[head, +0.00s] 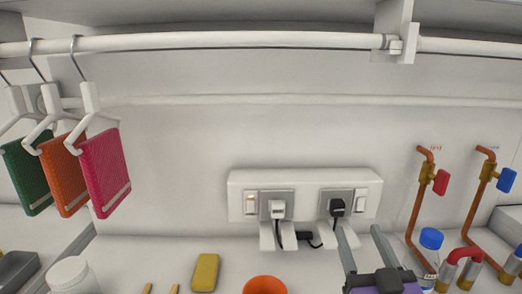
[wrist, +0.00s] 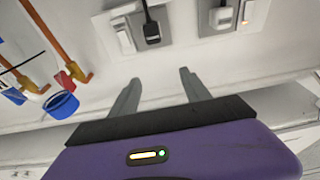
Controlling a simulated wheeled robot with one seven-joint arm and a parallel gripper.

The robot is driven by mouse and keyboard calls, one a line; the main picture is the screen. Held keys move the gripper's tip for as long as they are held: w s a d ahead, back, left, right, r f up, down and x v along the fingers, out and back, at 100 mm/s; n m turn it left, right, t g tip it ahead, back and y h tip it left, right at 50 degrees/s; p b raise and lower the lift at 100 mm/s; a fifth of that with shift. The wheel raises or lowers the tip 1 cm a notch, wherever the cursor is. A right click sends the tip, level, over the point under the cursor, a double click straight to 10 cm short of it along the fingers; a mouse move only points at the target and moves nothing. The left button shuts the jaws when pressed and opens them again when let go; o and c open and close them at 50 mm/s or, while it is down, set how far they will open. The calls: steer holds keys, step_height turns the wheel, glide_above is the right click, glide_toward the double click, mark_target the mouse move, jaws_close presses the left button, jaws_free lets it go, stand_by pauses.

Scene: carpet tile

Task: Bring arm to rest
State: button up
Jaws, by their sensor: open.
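My gripper (head: 366,246) shows at the lower right of the head view, with two grey fingers spread apart and a purple body. The wrist view also shows the gripper (wrist: 160,92), with its fingers apart and nothing between them. It is in front of the wall, just below the white double socket panel (head: 305,196). A black plug (head: 337,208) sits in the right socket and a white plug (head: 278,209) in the left one. The fingers look apart from both plugs.
Copper pipes with a red valve (head: 441,181) and a blue valve (head: 506,180) stand at right. A blue-capped bottle (head: 431,240) is close beside my gripper. An orange cup (head: 265,285) and yellow block (head: 205,272) lie left. Cloths hang from a rail (head: 230,41).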

steer(key=s+f+g, duration=0.2)
steer(key=s+f, duration=0.4)
steer(key=s, duration=0.7)
steer(key=s+f+g, duration=0.2)
steer(key=s+f, duration=0.4)
steer(key=s, duration=0.7)
steer(key=s+f+g, duration=0.1)
steer(key=s+f, duration=0.5)
steer(key=s, duration=0.7)
steer(key=shift+s+d+g, duration=0.15)
steer(key=shift+s+g, duration=0.25)
